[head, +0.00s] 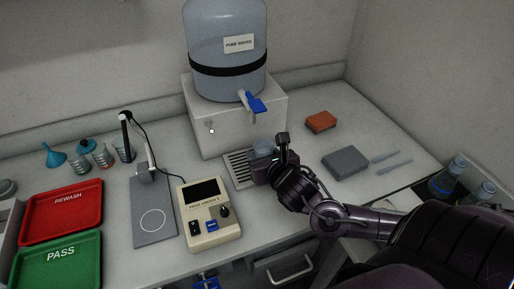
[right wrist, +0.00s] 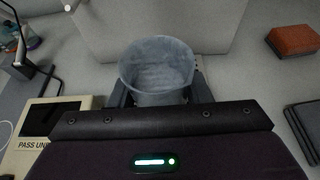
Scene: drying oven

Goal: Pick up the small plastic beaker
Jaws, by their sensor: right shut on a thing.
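The small plastic beaker (right wrist: 158,66) is translucent grey-blue and looks empty in the right wrist view, with its open mouth facing up. It sits between the two dark fingers of my right gripper (right wrist: 160,93), which is shut on it. In the head view the beaker (head: 263,146) shows only in part behind my right gripper (head: 264,161), at the drip grate (head: 236,168) in front of the water dispenser. Whether its base touches the grate is hidden. My left gripper is not in view.
The water dispenser (head: 228,48) has a blue tap (head: 256,104) just above the beaker. A beige meter (head: 208,216) stands to the left. An orange sponge (head: 321,121) and a grey block (head: 345,161) lie to the right. Red (head: 62,212) and green (head: 57,262) trays lie far left.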

